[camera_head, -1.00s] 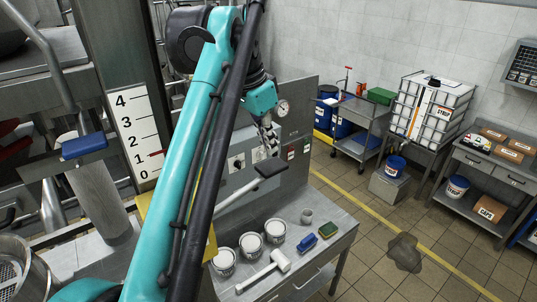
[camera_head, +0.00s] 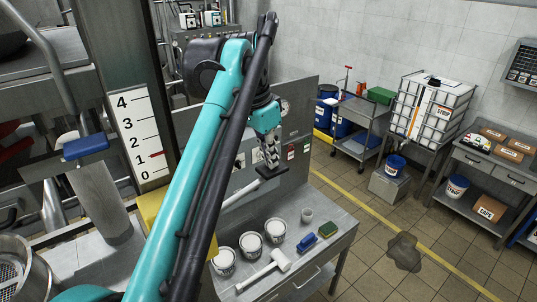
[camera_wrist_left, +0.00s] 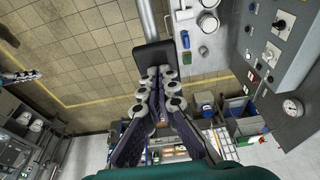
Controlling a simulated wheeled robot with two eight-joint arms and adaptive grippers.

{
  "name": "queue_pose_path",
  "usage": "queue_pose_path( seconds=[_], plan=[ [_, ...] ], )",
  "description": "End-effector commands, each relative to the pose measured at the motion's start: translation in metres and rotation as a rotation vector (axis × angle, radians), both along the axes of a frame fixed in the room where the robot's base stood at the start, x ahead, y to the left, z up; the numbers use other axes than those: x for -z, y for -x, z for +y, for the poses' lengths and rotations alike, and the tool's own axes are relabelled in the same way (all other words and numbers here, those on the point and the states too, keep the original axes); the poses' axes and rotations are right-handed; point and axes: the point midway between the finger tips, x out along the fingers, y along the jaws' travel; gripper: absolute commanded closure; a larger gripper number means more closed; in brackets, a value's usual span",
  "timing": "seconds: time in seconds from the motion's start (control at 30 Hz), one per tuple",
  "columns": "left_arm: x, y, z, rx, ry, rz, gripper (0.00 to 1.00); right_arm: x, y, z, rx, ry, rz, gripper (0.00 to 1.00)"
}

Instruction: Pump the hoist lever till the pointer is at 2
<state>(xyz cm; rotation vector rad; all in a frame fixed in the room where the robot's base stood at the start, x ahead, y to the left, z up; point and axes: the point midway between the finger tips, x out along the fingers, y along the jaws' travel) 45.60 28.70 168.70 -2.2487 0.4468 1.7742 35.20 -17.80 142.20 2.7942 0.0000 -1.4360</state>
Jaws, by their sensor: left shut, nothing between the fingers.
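The hoist lever (camera_head: 242,193) is a grey rod rising to the right, with a black grip at its end. The black grip (camera_wrist_left: 154,56) shows in the wrist view just beyond my fingertips. My left gripper (camera_head: 271,164) is shut and empty, its tips at the grip and overlapping it from above; contact is hard to tell. The red pointer (camera_head: 157,155) stands at about 1 on the white scale (camera_head: 127,127), marked 0 to 4. What seems to be my right gripper (camera_wrist_left: 22,76) is small at the wrist view's left edge; its jaws are unclear.
A bench (camera_head: 330,236) below the lever carries several white-topped cans, a white mallet (camera_head: 266,268), a blue brush and a green sponge. A grey panel (camera_head: 300,120) with a gauge stands behind the gripper.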

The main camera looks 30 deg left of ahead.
Motion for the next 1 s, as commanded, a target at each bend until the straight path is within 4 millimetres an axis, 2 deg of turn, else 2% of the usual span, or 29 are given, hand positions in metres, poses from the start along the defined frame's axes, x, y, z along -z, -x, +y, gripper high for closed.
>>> queue_pose_path(
  seconds=[0.27, 0.53, 0.8, 1.0],
  plan=[
    [0.012, -0.007, -0.003, 0.003, -0.025, 0.061, 1.0, 0.001, 0.0, 0.0, 0.0, 0.0, 0.0, 1.0],
    [0.044, -0.016, -0.007, 0.003, -0.087, 0.208, 1.0, 0.01, 0.0, 0.0, 0.0, 0.0, 0.0, 1.0],
    [0.075, -0.019, -0.008, -0.001, -0.083, 0.201, 1.0, 0.024, 0.0, 0.0, 0.0, 0.0, 0.0, 1.0],
    [0.086, -0.02, -0.008, -0.001, -0.082, 0.2, 1.0, 0.029, 0.0, 0.0, 0.0, 0.0, 0.0, 1.0]
  ],
)
